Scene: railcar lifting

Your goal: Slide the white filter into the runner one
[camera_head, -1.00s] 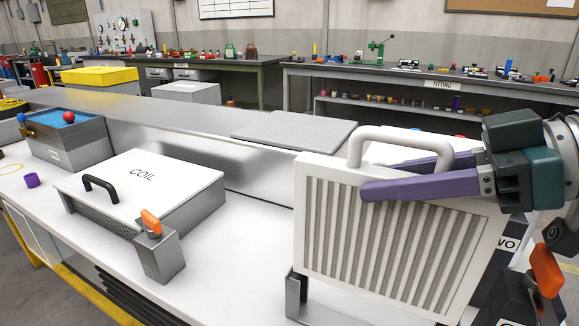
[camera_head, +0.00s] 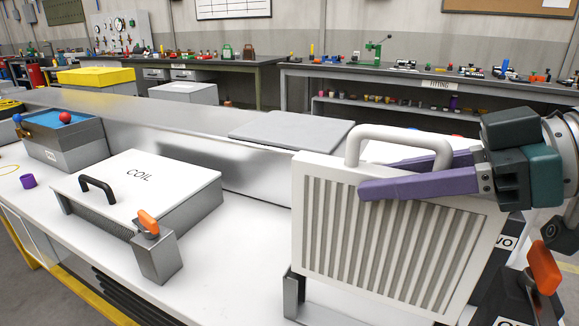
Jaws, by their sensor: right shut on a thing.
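The white filter (camera_head: 388,235) is a flat panel with slanted grey pleats and a white loop handle on top. It stands upright at the right of the camera_head view. My right gripper (camera_head: 405,182) has its purple fingers shut on the handle side of the filter. A grey metal bracket (camera_head: 292,296), perhaps part of a runner, shows below the filter's lower left corner. The filter hides most of it, so I cannot tell whether they touch. A dark part with a partly hidden label (camera_head: 506,243) stands behind the filter's right edge. My left gripper is not in view.
A white-topped box marked COIL (camera_head: 140,178) with a black handle stands at left. An orange lever (camera_head: 148,222) sits on a grey post beside it. Another orange lever (camera_head: 543,267) is at far right.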

